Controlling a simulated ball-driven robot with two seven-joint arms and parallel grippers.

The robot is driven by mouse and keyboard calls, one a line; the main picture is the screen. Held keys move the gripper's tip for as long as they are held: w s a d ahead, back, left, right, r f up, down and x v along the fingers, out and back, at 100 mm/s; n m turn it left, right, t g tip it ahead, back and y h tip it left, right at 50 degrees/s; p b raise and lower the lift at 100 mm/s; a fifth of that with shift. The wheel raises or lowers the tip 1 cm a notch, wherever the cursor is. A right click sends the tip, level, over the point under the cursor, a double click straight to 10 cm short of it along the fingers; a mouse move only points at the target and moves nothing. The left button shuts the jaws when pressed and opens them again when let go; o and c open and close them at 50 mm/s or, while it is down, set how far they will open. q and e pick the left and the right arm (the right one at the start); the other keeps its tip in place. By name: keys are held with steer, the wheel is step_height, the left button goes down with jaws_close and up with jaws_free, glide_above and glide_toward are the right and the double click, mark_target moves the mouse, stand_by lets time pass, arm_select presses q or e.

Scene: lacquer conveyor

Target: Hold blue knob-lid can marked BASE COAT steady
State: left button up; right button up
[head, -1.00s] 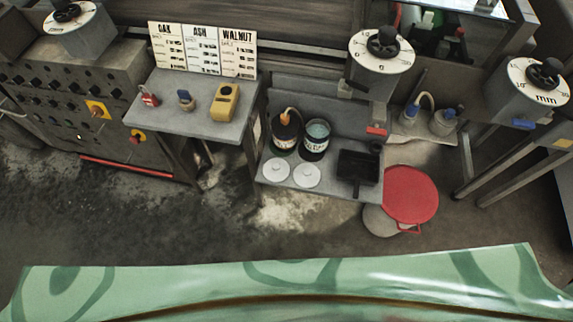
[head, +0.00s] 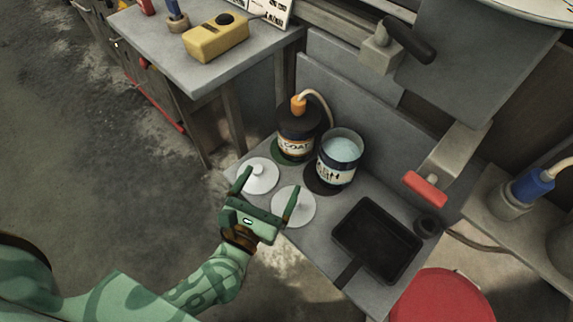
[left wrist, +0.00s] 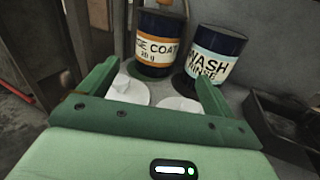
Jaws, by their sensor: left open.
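My left gripper (head: 268,182) is open and empty, over the white lids in front of the cans and apart from the BASE COAT can. It also shows in the left wrist view (left wrist: 155,72). My right gripper is not in view.
Beside it stands the WASH RINSE can (head: 339,158), open with pale blue liquid. Two white knobbed lids, a left one (head: 261,173) and a right one (head: 296,208), lie in front. A black tray (head: 377,240) lies right; a red-handled lever (head: 426,189) projects above the shelf.

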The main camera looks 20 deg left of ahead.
arm_select(q)
steer(key=w, duration=0.2)
steer(key=w+n, duration=0.1)
steer(key=shift+w+a+r, duration=0.15)
steer(key=shift+w+r, duration=0.05)
steer(key=shift+r, duration=0.1)
steer(key=w, duration=0.8)
steer(key=w+b, duration=0.1)
steer(key=w, duration=0.3)
steer(key=shift+a, duration=0.25)
steer(key=shift+w, duration=0.65)
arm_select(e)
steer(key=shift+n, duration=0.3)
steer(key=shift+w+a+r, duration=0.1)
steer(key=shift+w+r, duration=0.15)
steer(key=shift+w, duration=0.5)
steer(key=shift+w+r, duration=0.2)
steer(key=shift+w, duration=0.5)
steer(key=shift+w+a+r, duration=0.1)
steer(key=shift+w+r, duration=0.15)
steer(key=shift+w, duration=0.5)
arm_select(q)
steer(key=c, duration=0.8)
steer(key=o, duration=1)
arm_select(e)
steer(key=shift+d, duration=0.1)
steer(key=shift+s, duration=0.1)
